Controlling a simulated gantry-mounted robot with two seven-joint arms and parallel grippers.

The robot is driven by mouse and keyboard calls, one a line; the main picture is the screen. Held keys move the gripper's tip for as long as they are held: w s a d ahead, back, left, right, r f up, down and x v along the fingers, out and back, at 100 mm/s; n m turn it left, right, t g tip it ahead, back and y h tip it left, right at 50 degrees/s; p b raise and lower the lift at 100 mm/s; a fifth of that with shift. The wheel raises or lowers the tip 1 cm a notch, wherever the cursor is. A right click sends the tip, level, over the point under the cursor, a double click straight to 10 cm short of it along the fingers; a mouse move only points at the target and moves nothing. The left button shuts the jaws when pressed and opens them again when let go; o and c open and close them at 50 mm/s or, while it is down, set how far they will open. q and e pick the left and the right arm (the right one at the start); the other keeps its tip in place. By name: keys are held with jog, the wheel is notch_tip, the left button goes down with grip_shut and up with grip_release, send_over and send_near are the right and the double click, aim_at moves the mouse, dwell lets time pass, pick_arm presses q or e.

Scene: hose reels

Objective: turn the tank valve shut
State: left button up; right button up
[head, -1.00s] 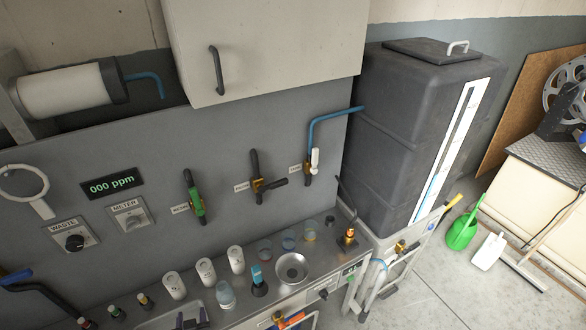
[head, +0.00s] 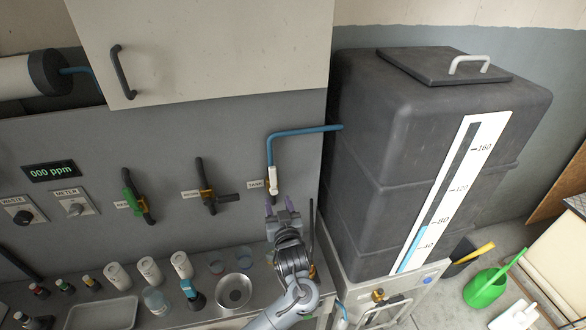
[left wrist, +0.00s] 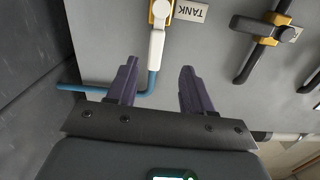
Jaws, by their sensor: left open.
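The tank valve (head: 273,178) has a white lever on a brass body, on the grey wall panel under the blue pipe (head: 300,131). Its lever lies in line with the pipe. In the left wrist view the white lever (left wrist: 157,46) sits beside the TANK label (left wrist: 191,11). My left gripper (head: 281,207) is open just below the valve in the head view. In the left wrist view its two purple fingers (left wrist: 158,78) stand apart, with the lever lying between their lines near the tips. I see no contact. My right gripper is not in view.
The large dark tank (head: 385,170) stands close on the right. A cabinet (head: 220,50) overhangs the panel.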

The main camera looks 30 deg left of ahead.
aim_at(273, 173)
pick_arm(q)
jog(key=w+a+r, duration=0.1)
jog(key=w+a, duration=0.1)
jog(key=w+a+r, duration=0.1)
jog(key=w+a, duration=0.1)
jog(key=w+a+r, duration=0.1)
jog(key=w+a, duration=0.2)
jog(key=shift+w+r, duration=0.1)
jog(key=shift+r, duration=0.15)
jog(key=shift+x, duration=0.9)
jog(key=shift+c, duration=0.3)
grip_shut()
